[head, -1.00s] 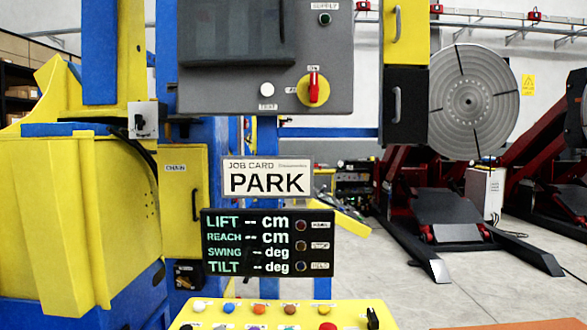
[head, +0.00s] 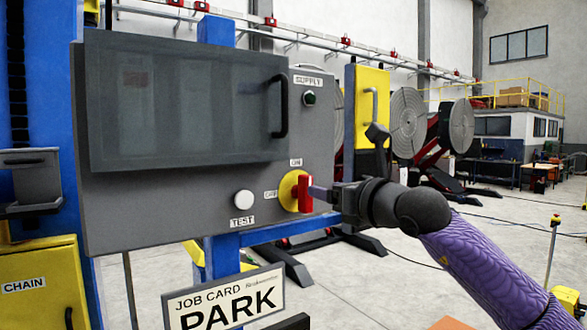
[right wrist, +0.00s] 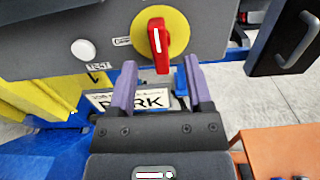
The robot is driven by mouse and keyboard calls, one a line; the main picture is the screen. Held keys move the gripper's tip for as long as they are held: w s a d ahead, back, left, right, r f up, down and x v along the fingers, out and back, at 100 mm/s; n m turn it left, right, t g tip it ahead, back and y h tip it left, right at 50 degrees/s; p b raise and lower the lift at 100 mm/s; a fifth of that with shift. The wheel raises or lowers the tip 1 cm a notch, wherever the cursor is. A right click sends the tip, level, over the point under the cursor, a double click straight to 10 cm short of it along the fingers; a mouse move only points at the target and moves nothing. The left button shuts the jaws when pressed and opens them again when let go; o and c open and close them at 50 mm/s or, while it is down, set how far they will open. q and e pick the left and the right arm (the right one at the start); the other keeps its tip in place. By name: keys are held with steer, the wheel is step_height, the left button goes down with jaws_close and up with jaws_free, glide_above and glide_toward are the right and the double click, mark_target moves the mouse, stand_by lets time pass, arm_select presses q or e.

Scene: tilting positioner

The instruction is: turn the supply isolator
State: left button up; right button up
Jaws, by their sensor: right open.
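The supply isolator is a red handle (head: 305,192) on a yellow disc (head: 288,190), low on the right side of the grey control panel. The handle stands upright, with an ON label above and an OFF label to its left. In the right wrist view the red handle (right wrist: 161,50) shows a white line. My right gripper (head: 318,192) is open, close in front of the handle. In the right wrist view its purple fingertips (right wrist: 157,80) appear on either side of the handle's lower end; I cannot tell whether they touch it. My left gripper is out of view.
A white TEST button (head: 244,199) sits left of the isolator. A dark SUPPLY lamp (head: 309,98) is above it. A black-handled dark screen cover (head: 185,100) fills much of the panel. A PARK job card (head: 226,300) hangs below. A yellow cabinet (head: 368,105) stands right.

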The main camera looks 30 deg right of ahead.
mark_target(310, 183)
steer(key=w+p, duration=0.1)
steer(key=w, duration=0.1)
steer(key=w+p, duration=0.1)
steer(key=w, duration=0.1)
steer(key=w+p, duration=0.1)
steer(key=shift+w+a+r, duration=0.25)
steer(key=shift+w+a, duration=0.1)
steer(key=shift+w, duration=0.05)
steer(key=shift+w+f+p, duration=0.1)
steer(key=shift+w+p, duration=0.25)
steer(key=shift+w+d+f, duration=0.1)
steer(key=shift+f, duration=0.05)
steer(key=shift+c, duration=0.3)
steer(key=shift+c, duration=1.3)
jaws_close()
